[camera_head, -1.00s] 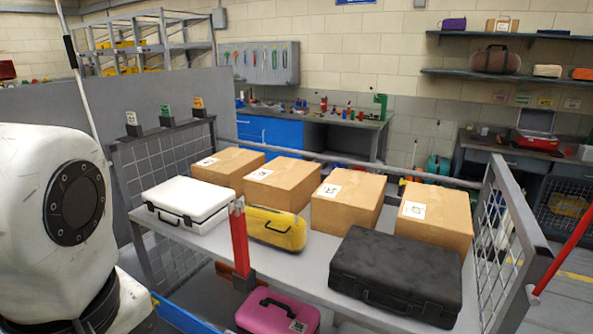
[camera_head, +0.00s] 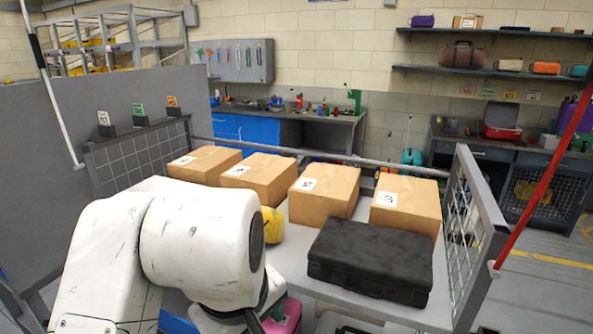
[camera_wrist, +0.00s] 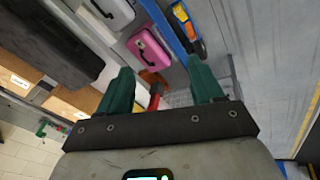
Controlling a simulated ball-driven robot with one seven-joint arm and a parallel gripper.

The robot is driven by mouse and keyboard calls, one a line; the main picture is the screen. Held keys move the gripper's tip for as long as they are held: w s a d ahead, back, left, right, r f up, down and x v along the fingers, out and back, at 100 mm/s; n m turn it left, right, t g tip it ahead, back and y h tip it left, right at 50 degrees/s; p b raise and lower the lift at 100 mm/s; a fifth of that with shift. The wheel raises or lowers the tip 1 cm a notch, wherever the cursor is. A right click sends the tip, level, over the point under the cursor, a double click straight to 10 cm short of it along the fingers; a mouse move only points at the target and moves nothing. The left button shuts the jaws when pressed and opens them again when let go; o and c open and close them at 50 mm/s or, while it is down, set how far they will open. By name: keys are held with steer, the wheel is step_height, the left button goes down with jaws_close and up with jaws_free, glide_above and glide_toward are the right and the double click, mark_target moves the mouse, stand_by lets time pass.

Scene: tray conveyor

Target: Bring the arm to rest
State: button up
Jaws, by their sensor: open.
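My gripper (camera_wrist: 160,92) shows in the wrist view with two green fingers apart and nothing between them. Beyond the fingers lie a pink case (camera_wrist: 150,50), an orange object (camera_wrist: 155,82) and a red post (camera_wrist: 155,100); all are apart from the fingers. In the head view my white arm fills the lower left, and the gripper itself is out of that view. The arm hides the white case and most of the yellow bag (camera_head: 273,225) there.
A grey table (camera_head: 325,297) holds several cardboard boxes (camera_head: 322,193) and a black case (camera_head: 370,260). A wire-mesh panel (camera_head: 465,215) closes its right end. A grey partition (camera_head: 90,110) stands at the left. A red pole (camera_head: 545,170) slants at the right. Open floor (camera_head: 550,290) lies beyond.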

steer(key=w+d+f+m+t+h, duration=0.1)
steer(key=w+d+f+m, duration=0.2)
steer(key=d, duration=0.6)
steer(key=w+d+f+t+h, duration=0.15)
steer(key=d+f, duration=0.25)
steer(key=d, duration=0.4)
steer(key=s+d+f+m+g, duration=0.15)
steer(key=s+d+f, duration=0.25)
steer(key=d+f, duration=0.7)
steer(key=s+d+f+m+g, duration=0.25)
steer(key=s+d+f, duration=0.6)
steer(key=s, duration=0.45)
steer(key=s+a+f+m+y, duration=0.1)
steer(key=s+f, duration=0.1)
steer(key=s, duration=0.3)
steer(key=s+a+f+m+g+y, duration=0.1)
steer(key=s+a+f, duration=0.1)
steer(key=s, duration=0.3)
steer(key=shift+s+f+y, duration=0.35)
steer(key=shift+f, duration=0.4)
steer(key=shift+a, duration=0.1)
